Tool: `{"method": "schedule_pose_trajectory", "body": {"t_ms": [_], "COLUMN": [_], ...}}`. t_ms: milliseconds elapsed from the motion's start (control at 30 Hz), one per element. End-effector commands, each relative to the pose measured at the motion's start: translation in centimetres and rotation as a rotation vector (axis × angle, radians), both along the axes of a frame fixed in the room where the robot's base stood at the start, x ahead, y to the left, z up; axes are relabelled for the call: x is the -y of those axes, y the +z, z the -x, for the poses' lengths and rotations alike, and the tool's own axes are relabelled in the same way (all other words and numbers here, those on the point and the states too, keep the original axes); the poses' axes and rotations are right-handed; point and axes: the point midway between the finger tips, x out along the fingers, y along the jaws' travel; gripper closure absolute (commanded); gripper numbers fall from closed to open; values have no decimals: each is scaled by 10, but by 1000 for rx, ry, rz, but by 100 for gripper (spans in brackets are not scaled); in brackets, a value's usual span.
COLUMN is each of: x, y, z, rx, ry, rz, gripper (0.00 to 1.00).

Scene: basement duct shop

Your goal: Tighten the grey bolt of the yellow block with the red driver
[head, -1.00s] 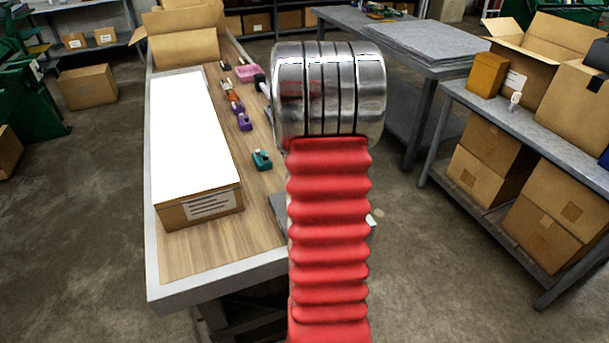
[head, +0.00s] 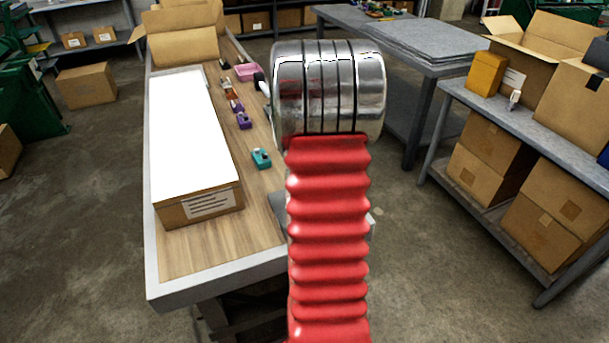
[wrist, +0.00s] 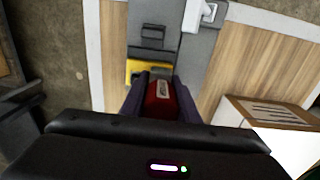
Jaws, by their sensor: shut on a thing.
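In the wrist view my gripper (wrist: 160,84) has its two dark fingers shut on the red driver (wrist: 160,108), which shows a pale label on its upper side. The yellow block (wrist: 136,70) lies just beyond the fingertips, on a grey plate, partly hidden by the driver and fingers. The grey bolt cannot be made out, and the driver's tip is hidden, so I cannot tell whether it touches the block. In the head view my arm hides the gripper, the driver and the block.
The wooden bench (head: 186,253) holds a long box with a white top (head: 187,118). A teal item (head: 261,158), a purple item (head: 243,121) and a pink tray (head: 247,71) lie along it. A white-and-grey fixture (wrist: 205,14) stands beyond the block. Shelves with cartons stand right.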

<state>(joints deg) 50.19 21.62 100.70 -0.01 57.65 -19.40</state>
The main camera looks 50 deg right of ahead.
Motion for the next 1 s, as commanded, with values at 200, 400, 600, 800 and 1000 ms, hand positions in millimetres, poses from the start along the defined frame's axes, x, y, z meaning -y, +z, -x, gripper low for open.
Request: {"method": "schedule_pose_trajectory", "body": {"t_ms": [200, 400, 600, 800, 1000], "x": [0, 0, 0, 0, 0], "y": [-2, -4, -7, -9, -11], "z": [0, 0, 0, 0, 0], "rx": [0, 0, 0, -1, -1], "ry": [0, 0, 0, 1, 1], "rz": [0, 0, 0, -1, -1], "gripper": [94, 94, 94, 94, 94]}}
